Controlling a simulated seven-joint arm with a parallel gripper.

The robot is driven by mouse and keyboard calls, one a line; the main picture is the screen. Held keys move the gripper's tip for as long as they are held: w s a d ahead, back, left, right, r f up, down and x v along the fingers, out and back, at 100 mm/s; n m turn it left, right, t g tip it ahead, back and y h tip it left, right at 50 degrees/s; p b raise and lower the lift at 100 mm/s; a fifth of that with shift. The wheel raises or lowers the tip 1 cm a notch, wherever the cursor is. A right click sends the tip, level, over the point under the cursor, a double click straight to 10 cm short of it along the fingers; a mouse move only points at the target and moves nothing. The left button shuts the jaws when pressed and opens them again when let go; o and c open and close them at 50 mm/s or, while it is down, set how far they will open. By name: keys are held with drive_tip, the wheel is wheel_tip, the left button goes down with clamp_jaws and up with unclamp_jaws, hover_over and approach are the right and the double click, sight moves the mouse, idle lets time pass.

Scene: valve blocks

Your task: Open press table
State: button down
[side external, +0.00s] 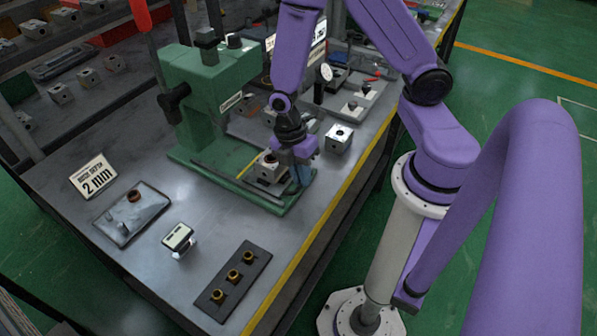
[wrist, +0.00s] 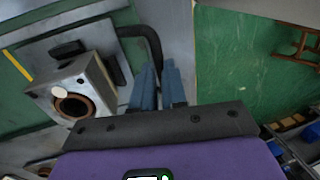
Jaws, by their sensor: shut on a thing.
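The green press (side external: 205,85) stands at the back left of the table, its flat green base (side external: 205,163) reaching toward the front edge. A grey metal valve block (side external: 268,167) sits on the front part of this base. It also shows in the wrist view (wrist: 100,75), with a brown ring in its bore. A dark curved handle (wrist: 153,38) stands beside the block. My gripper (side external: 298,182), with blue fingers (wrist: 160,82) in the wrist view, is low at the base's front end, right of the block. The fingers are shut on the handle; their exact contact is partly hidden.
Another metal block (side external: 338,138) stands right of my gripper. A black strip (side external: 233,282) with brass-coloured fittings, a small device (side external: 178,238), a grey plate (side external: 132,214) and a "2 mm" sign (side external: 94,177) lie in front. A shelf of blocks is at the left.

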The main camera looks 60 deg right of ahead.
sight(288, 181)
drive_tip(key=c, duration=1.2)
unclamp_jaws()
drive_tip(key=shift+o, duration=0.2)
drive_tip(key=v, duration=1.7)
drive_tip(key=shift+r, duration=0.25)
drive_tip(key=s+r+m+t, duration=0.1)
drive_tip(key=s+m, duration=0.4)
drive_tip(key=s, duration=0.9)
drive_tip(key=shift+s+a+r+t, duration=0.3)
drive_tip(key=shift+a+r+t, duration=0.15)
drive_tip(key=shift+t, duration=0.35)
